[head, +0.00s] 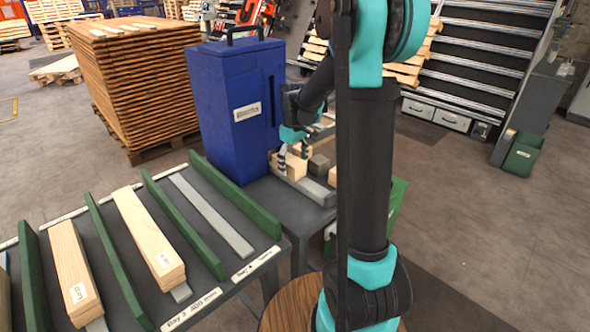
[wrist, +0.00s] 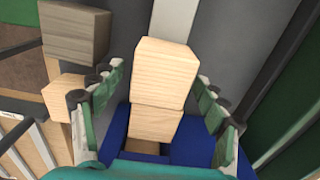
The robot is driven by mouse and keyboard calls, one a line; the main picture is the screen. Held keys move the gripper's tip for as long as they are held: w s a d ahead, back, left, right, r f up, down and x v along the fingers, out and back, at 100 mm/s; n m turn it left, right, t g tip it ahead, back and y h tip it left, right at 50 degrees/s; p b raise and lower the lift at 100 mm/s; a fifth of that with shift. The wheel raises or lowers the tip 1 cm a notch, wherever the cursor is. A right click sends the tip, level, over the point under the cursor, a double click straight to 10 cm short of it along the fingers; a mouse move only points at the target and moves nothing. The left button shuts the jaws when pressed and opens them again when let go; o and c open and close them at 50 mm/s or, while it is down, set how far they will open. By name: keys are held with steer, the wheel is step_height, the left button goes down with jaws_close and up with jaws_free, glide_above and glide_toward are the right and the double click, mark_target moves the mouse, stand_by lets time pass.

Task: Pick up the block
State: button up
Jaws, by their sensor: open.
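A pale wooden block (wrist: 165,72) lies between the two fingers of my gripper (wrist: 160,75) in the wrist view. The fingers are spread, one on each side, with a gap to the block. A second pale wooden block (wrist: 156,121) sits right behind it, nearer the palm. In the head view my gripper (head: 283,150) points down over a wooden block (head: 296,166) beside the blue case. Part of the block group is hidden by my gripper and arm.
A greyish block (wrist: 74,34) and another wooden block (wrist: 64,97) lie left of my gripper in the wrist view. The tall blue case (head: 232,105) stands close by on the left. A rack with green dividers (head: 181,228) holds wooden boards (head: 148,232) in front.

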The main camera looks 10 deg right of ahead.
mark_target(294, 161)
steer(key=c, duration=1.3)
steer(key=shift+r, duration=0.1)
steer(key=shift+s+d+r, duration=0.15)
steer(key=shift+s+r, duration=0.05)
steer(key=shift+r, duration=0.2)
step_height(294, 161, up, 6)
steer(key=shift+r, duration=0.2)
steer(key=s+d, duration=0.3)
steer(key=s, duration=0.2)
steer(key=s+d, duration=0.4)
steer(key=s, duration=0.2)
steer(key=s+d, duration=0.3)
steer(key=s, duration=0.2)
steer(key=shift+s+d+f, duration=0.15)
steer(key=shift+d, duration=0.25)
